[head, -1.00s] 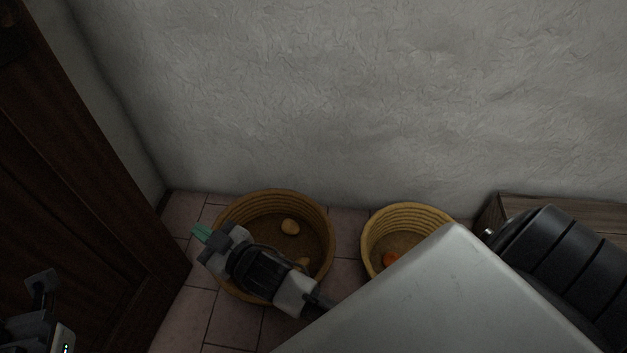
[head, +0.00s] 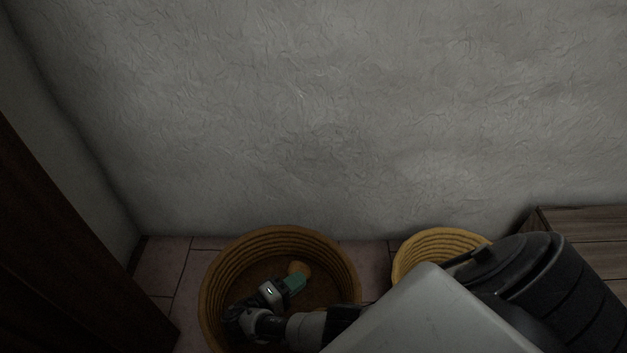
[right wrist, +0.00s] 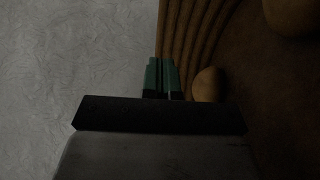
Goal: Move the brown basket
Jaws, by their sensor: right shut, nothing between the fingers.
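The brown basket (head: 281,240) is round and ribbed and stands on the floor at lower centre-left in the head view. Its ribbed inner wall also shows in the right wrist view (right wrist: 190,40). A tan round lump (head: 299,269) lies inside it, and the right wrist view shows two such lumps (right wrist: 209,85). My right gripper (head: 295,283) has green fingertips and is over the basket's opening. Its fingers (right wrist: 160,78) are shut and empty, close to the basket wall in the wrist view; contact cannot be told. My arm hides the basket's lower right. My left gripper is out of view.
A second, yellower basket (head: 440,243) stands to the right, partly hidden by my arm. A wooden piece of furniture (head: 585,222) is at far right. A dark door (head: 60,260) is at left. A rough grey wall (head: 330,110) rises right behind the baskets.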

